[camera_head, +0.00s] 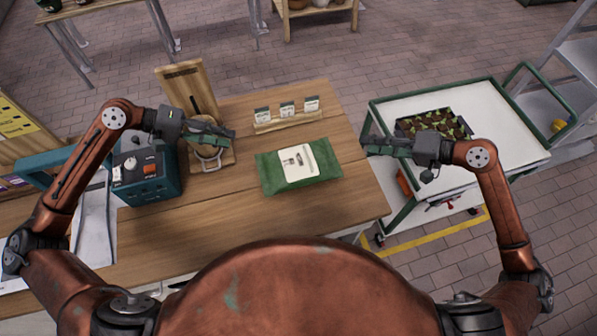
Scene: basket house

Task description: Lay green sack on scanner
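The green sack (269,172) lies flat on the wooden table, with a white label on its top. I cannot tell for certain which thing is the scanner; a teal box device (150,190) with a white knob and a red-orange part stands on the table at left. My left gripper (232,134) hangs above the wooden stand with a metal ring, left of the sack and apart from it. My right gripper (366,145) is beyond the table's right edge, right of the sack, near the cart. Neither gripper touches the sack; their finger gaps are unclear.
A wooden stand (178,82) rises at the table's back left. A small rack (287,122) with white cards stands behind the sack. A green-rimmed cart (500,146) with a seedling tray (432,124) is at right. The table front (235,220) is clear.

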